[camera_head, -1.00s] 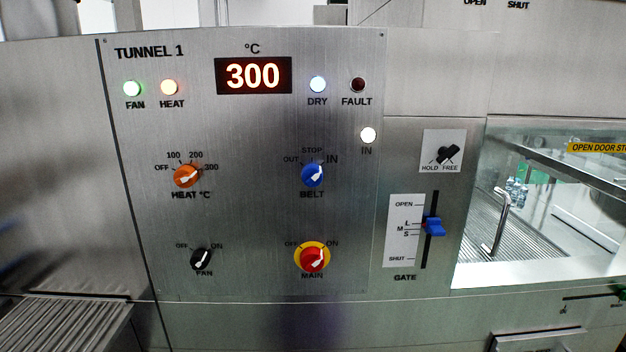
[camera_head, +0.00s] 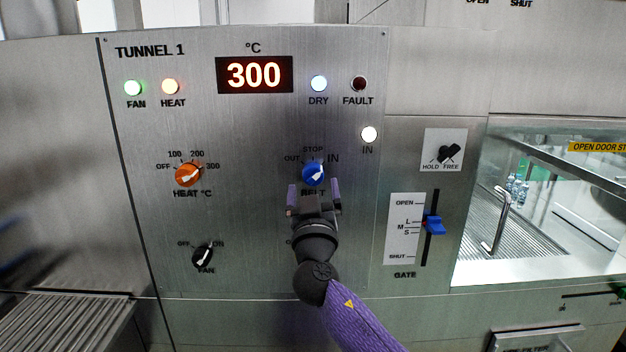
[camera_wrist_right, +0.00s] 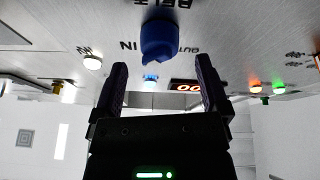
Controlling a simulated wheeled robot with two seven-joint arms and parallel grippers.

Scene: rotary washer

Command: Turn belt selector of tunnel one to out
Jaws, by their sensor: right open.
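The blue BELT selector (camera_head: 313,174) sits on the TUNNEL 1 panel (camera_head: 250,215), its white pointer aimed up and right toward IN. OUT is marked at its upper left and STOP at the top. My right gripper (camera_head: 314,194) is open in front of the panel, its two fingers just below and to either side of the selector. In the right wrist view the blue selector (camera_wrist_right: 160,42) shows upside down, beyond the fingertips and between their lines, with nothing held. My arm hides the MAIN switch and part of the BELT label. My left gripper is not in view.
The orange HEAT knob (camera_head: 189,174) and black FAN knob (camera_head: 203,255) are to the left. The display (camera_head: 254,75) reads 300. The white IN lamp (camera_head: 369,134) is lit. The blue gate lever (camera_head: 434,224) and the black HOLD/FREE knob (camera_head: 447,153) are to the right.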

